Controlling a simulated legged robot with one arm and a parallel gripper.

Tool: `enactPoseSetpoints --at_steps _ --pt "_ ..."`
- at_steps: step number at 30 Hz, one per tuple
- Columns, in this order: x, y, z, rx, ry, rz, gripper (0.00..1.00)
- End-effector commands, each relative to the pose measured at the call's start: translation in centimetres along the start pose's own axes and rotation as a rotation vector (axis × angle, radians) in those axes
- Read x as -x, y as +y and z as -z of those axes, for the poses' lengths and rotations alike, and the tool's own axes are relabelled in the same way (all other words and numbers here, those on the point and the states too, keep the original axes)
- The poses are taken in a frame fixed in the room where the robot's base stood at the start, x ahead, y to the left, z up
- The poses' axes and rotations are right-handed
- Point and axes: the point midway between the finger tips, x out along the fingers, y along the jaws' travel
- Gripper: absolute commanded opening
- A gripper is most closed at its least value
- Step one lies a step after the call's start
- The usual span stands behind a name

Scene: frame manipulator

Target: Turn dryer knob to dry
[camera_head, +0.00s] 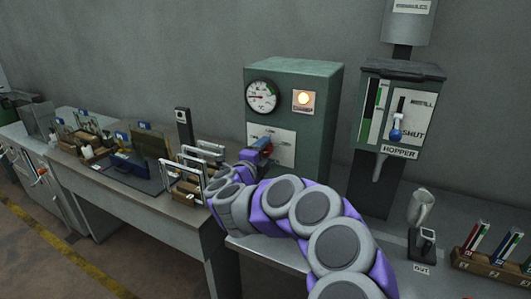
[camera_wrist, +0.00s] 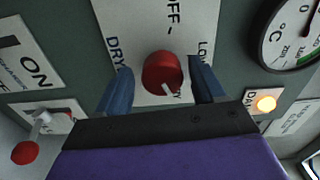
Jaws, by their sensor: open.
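The dryer (camera_head: 325,105) is a green box with a round gauge, a lit lamp and a white label plate (camera_head: 285,152). Its red knob (camera_wrist: 163,73) is in the middle of the wrist view, with a white pointer mark toward its lower right edge. On the plate (camera_wrist: 150,22), "OFF" reads above the knob, "DRY" to the left and part of "LO" to the right; lettering below is mostly covered. My gripper (camera_wrist: 162,72) is open, its blue fingers on both sides of the knob, with gaps visible. In the head view my gripper (camera_head: 259,151) is at the plate, partly hiding the knob.
A red-tipped lever (camera_wrist: 30,148) beside an "ON" label and an orange lamp (camera_wrist: 265,103) flank the knob. A hopper (camera_head: 400,115) stands right. Metal racks (camera_head: 195,172) stand left of my arm; a labelled rack (camera_head: 495,262) sits at far right.

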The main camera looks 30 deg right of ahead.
Motion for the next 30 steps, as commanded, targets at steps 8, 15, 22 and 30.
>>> enactPoseSetpoints --at_steps 8,15,22,30 --pt "4.6 -0.1 -0.1 0.001 -0.004 -0.002 0.69" --pt "9.8 -0.2 -0.1 -0.001 -0.003 -0.002 0.69" --pt "14.3 0.1 -0.1 0.002 -0.001 0.002 0.69" --pt "16.1 0.1 -0.2 0.002 -0.001 0.001 0.69"
